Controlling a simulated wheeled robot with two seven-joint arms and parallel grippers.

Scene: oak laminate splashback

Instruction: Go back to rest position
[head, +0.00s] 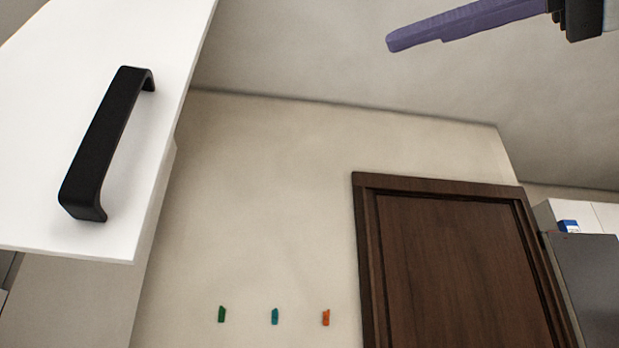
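My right gripper (415,36) comes in from the upper right edge of the head view. My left gripper is outside the view.
A white cabinet door (160,90) with a black bar handle (103,145) is close at the left. A dark brown door (455,265) is in the far wall. Small green (222,314), teal (275,316) and orange (326,317) pieces show on the wall. A grey appliance (590,285) stands right.

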